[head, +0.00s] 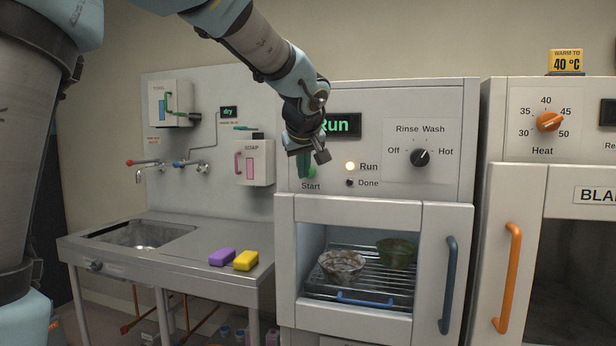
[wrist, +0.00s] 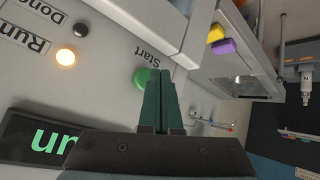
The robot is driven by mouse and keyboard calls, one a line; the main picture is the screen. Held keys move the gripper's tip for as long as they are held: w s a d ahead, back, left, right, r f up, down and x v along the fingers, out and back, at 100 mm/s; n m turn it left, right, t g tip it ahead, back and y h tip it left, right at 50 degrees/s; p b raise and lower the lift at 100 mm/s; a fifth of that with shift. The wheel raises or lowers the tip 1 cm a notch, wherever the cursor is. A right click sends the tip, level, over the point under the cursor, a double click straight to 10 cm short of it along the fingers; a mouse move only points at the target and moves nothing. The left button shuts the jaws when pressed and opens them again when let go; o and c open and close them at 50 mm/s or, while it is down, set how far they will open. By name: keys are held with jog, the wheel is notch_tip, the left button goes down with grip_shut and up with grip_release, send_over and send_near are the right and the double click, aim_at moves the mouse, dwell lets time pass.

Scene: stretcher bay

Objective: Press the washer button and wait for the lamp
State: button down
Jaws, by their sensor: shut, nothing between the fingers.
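The washer (head: 385,104) has a lit green "Run" display (head: 343,125), also partly seen in the wrist view (wrist: 40,140). Its Run lamp (head: 350,166) glows warm in the head view and in the wrist view (wrist: 65,57). The Done lamp (head: 349,183) is dark, as it is in the wrist view (wrist: 81,30). The green Start button (wrist: 141,77) is partly hidden behind my fingers. My gripper (wrist: 160,72) is shut and empty, its fingertips right beside the button; I cannot tell whether they touch it. The mode dial (head: 421,157) points up and right, toward Wash.
A sink counter (head: 190,270) with purple (head: 222,257) and yellow (head: 246,260) sponges stands left. A blanket warmer (head: 550,180) stands right.

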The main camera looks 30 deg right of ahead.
jog(key=shift+s+a+b, duration=1.55)
jog(key=shift+s+a, duration=0.15)
jog(key=shift+s, duration=0.15)
